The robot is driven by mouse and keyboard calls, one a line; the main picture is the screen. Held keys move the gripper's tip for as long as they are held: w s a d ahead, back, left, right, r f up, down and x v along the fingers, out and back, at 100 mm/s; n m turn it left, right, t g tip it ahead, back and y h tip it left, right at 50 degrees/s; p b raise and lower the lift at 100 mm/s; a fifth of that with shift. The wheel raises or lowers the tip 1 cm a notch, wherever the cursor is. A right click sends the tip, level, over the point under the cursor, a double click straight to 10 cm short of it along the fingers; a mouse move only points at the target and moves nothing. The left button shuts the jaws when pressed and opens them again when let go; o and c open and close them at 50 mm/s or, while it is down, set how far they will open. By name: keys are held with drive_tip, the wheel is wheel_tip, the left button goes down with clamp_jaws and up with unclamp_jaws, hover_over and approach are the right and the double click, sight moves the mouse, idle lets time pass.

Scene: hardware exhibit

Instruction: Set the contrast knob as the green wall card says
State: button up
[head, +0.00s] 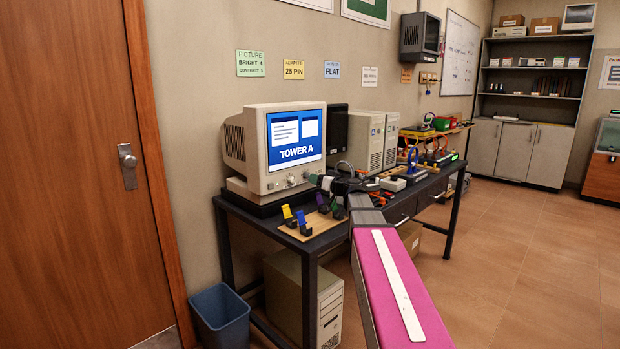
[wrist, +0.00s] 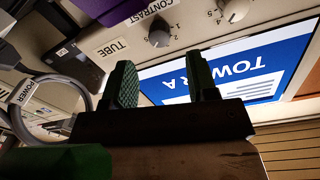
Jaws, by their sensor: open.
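The green wall card (head: 251,63) hangs left of a row of cards. It reads PICTURE, BRIGHT 4 and a CONTRAST line whose digit is too small to be sure of. The beige monitor (head: 244,137) on the table shows TOWER A. In the wrist view, which is upside down, the grey contrast knob (wrist: 160,34) sits beside its CONTRAST label, with small numbers around it. My gripper (wrist: 162,75) is open and empty. Its green fingers lie just below the contrast knob in the picture, apart from it.
A grey cable loop labelled POWER (wrist: 40,98) is left of my fingers. A wooden board with small coloured connectors (head: 313,224) lies in front of the monitor. Beige towers (head: 366,138) stand to the right. A blue bin (head: 220,315) is on the floor.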

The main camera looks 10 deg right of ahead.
sight(307, 175)
drive_tip(key=x, duration=0.5)
drive_tip(key=shift+w+a, duration=0.2)
drive_tip(key=shift+w, duration=0.05)
drive_tip(key=c, duration=0.9)
